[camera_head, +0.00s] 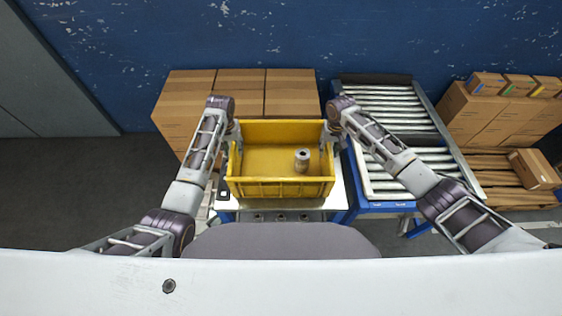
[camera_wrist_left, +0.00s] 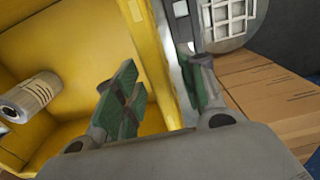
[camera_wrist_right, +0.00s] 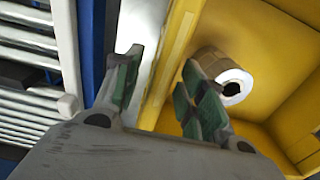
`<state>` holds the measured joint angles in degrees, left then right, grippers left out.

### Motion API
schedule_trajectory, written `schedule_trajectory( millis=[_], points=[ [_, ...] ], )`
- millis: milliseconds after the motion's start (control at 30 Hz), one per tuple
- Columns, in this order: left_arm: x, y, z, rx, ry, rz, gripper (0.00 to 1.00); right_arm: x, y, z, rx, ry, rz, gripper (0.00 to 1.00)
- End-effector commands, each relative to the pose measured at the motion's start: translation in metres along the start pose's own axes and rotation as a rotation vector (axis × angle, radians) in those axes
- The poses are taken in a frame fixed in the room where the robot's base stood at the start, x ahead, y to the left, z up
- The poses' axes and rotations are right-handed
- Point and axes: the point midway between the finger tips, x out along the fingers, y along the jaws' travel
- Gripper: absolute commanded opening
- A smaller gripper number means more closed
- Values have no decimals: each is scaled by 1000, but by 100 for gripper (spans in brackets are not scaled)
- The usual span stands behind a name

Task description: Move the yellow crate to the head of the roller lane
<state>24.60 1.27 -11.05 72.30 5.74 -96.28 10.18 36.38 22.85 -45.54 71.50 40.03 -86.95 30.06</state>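The yellow crate (camera_head: 282,188) appears upright on a white-topped blue stand (camera_head: 345,190), left of the roller lane (camera_head: 405,160). A roll with a pale end (camera_head: 302,160) is inside its right half. My left gripper (camera_head: 233,137) is at the crate's left wall; in the left wrist view its fingers (camera_wrist_left: 163,92) straddle the wall, one inside and one outside. My right gripper (camera_head: 329,138) is at the right wall; in the right wrist view its fingers (camera_wrist_right: 162,88) straddle that wall, with the roll (camera_wrist_right: 222,75) beyond the inner finger. Both grippers look open, with gaps beside the wall.
Cardboard boxes (camera_head: 240,90) stand behind and left of the crate. More boxes (camera_head: 490,120) and a small carton (camera_head: 533,168) are right of the lane. A blue wall (camera_head: 300,30) closes the back. The visible rollers are clear. Dark floor (camera_head: 70,185) lies open at left.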

Motion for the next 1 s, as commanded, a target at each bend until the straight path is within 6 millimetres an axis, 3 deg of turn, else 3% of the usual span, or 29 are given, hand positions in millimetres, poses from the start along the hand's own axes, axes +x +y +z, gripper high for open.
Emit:
schedule_trajectory(
  millis=[33,300,1000],
  points=[
    [0,0,0,0,0,0,32,0,0,0,0,0,0,32],
    [0,0,0,0,0,0,0,0,0,0,0,0,0,0],
    [-3,0,-1,0,3,1,0,-3,0,-1,0,2,-1,0]
  ],
)
